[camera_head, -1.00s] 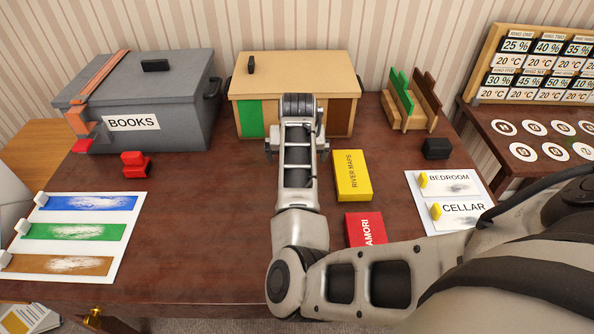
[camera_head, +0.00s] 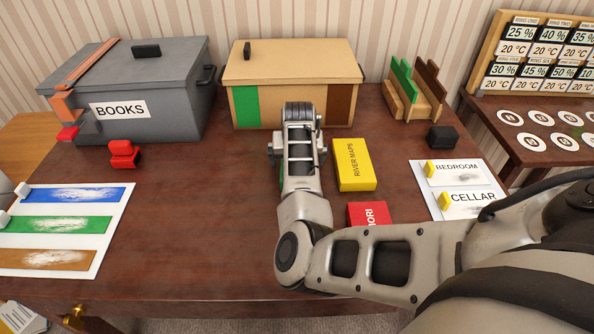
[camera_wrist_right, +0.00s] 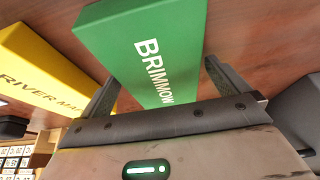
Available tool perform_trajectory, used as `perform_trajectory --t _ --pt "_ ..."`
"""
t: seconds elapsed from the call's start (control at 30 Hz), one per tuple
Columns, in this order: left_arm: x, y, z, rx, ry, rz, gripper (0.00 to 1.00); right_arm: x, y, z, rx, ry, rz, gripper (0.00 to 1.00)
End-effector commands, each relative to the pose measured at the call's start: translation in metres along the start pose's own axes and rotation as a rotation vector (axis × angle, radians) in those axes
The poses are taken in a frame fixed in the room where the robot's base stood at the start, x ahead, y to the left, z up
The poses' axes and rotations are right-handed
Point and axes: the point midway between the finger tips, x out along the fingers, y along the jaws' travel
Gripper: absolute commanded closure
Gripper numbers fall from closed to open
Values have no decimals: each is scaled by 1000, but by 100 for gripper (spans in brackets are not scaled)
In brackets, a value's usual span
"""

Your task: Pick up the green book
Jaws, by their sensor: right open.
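The green book (camera_wrist_right: 143,45), lettered BRIMMOW, lies on the table in the right wrist view. Its near end is between the two spread fingers of my right gripper (camera_wrist_right: 164,88), which is open. I cannot tell whether either finger touches it. In the head view my right gripper (camera_head: 297,175) hides nearly all of the book; only a green sliver (camera_head: 281,178) shows beside it. My left gripper is not in view.
The yellow River Maps book (camera_head: 354,165) lies close to the right of my gripper, with a red book (camera_head: 368,214) nearer me, partly behind my arm. A tan box (camera_head: 292,75) stands behind, a grey BOOKS box (camera_head: 180,100) at back left. Table between the colour sheet and gripper is clear.

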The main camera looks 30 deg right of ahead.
Motion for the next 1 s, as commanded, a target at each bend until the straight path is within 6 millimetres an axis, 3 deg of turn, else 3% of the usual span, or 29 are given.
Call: perform_trajectory --t 0.27,0.43,0.47,0.77,1.0 --pt "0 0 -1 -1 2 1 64 0 0 -1 0 0 0 3" --pt "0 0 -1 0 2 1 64 0 0 0 0 0 0 50" --pt "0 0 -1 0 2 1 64 0 0 0 0 0 0 52" --pt "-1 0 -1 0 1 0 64 -6 0 -4 0 5 0 52" --pt "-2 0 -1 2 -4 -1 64 -46 -1 -21 2 8 -1 52"
